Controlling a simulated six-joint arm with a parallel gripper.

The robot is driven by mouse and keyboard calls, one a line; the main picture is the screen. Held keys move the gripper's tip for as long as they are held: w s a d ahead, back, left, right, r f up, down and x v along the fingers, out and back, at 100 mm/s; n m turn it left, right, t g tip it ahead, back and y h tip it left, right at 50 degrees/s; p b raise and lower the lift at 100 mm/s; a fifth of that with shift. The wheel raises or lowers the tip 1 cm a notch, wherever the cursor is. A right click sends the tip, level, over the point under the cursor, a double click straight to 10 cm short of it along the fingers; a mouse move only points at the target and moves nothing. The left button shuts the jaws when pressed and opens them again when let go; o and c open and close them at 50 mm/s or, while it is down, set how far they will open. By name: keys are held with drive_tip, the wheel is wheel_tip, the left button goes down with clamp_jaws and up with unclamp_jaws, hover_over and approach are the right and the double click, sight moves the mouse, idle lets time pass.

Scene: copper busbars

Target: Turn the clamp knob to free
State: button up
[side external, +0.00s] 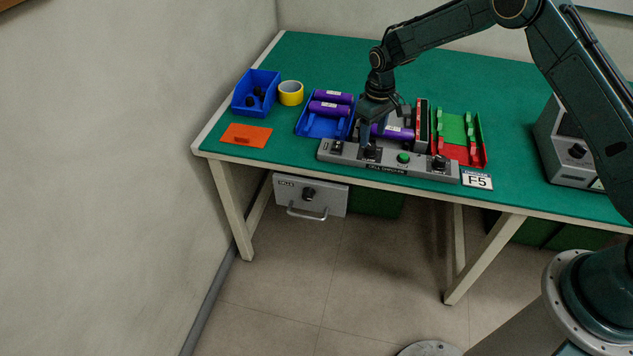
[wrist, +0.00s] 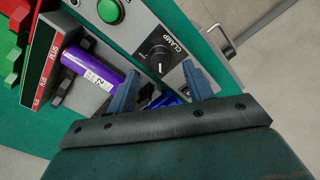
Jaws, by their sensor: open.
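The clamp knob (wrist: 157,58) is black and round with a white pointer line, set on the grey cell checker panel (side external: 320,152) beside the printed word CLAMP. In the wrist view my gripper (wrist: 160,68) is open, its two blue fingers spread with the knob between and just beyond their tips. Contact with the knob cannot be told. In the side view my gripper (side external: 369,142) points down over the panel's left half, partly hiding the knob. A purple cell (wrist: 92,68) lies in the checker behind the panel, close to one finger.
A green button (side external: 404,158) and another black knob (side external: 439,162) sit right of the gripper. A blue tray (side external: 318,127) with purple cells stands to the left, a red and green tray (side external: 472,155) to the right. The table's front edge is close to the panel.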

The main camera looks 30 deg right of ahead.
wheel_tip(320, 180, up, 10)
idle(0.5)
wheel_tip(320, 180, up, 12)
drive_tip(key=f+t, duration=0.1)
hover_over(372, 146)
drive_tip(key=s, duration=0.7)
drive_tip(key=s+r+m+t, duration=0.1)
drive_tip(key=s+r+t, duration=0.1)
drive_tip(key=s+r, duration=0.65)
drive_tip(key=s+m+t, duration=0.1)
drive_tip(key=s+t, duration=0.1)
drive_tip(key=s, duration=2.1)
drive_tip(key=shift+r+t, duration=0.2)
drive_tip(key=shift+t, duration=0.1)
drive_tip(key=shift+w, duration=0.1)
